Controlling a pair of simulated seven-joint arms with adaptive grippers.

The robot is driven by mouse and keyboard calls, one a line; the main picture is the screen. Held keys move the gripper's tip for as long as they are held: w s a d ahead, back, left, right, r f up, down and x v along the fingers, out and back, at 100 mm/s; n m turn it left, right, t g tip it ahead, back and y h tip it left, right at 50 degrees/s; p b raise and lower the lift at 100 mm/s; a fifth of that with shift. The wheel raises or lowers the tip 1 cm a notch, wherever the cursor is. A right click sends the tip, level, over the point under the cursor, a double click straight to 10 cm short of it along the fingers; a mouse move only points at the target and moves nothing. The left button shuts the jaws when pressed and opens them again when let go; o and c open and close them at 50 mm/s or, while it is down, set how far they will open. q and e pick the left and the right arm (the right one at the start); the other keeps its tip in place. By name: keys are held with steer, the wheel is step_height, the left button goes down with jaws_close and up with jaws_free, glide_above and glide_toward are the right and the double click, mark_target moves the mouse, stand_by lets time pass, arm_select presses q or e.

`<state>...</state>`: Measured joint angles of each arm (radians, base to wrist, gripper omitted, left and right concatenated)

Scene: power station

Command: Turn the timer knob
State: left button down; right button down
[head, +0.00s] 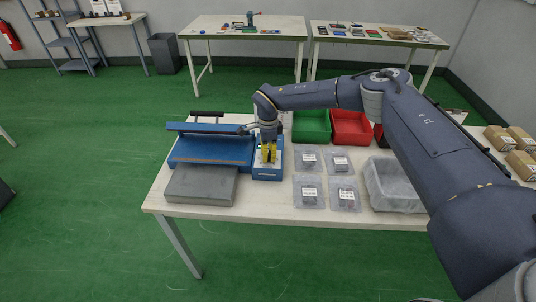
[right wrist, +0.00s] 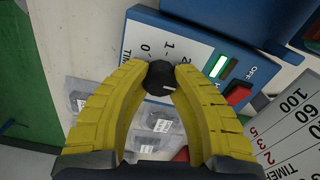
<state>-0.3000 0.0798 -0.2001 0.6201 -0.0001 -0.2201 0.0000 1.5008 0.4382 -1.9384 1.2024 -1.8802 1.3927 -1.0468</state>
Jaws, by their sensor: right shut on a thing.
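The timer knob (right wrist: 161,77) is a small black round knob with a white mark, on a white dial face (right wrist: 190,45) with numbers, in the right wrist view. My right gripper (right wrist: 160,72) has its two yellow fingers shut on the knob, one at each side. In the head view my right gripper (head: 268,154) reaches down over the blue control box (head: 267,174), and its fingers hide the knob there. A red switch (right wrist: 238,94) and a lit green indicator (right wrist: 219,67) sit beside the dial. My left gripper is in neither view.
The blue sealing machine (head: 212,150) and a grey block (head: 201,184) are left of the control box. Several packed bags (head: 308,160) lie to its right. A green bin (head: 312,126), a red bin (head: 351,127) and a clear tray (head: 393,184) stand farther right.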

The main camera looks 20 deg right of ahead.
steer(key=c, duration=1)
jaws_free()
steer(key=shift+o, duration=0.2)
steer(key=shift+r, duration=0.1)
step_height(320, 180, up, 12)
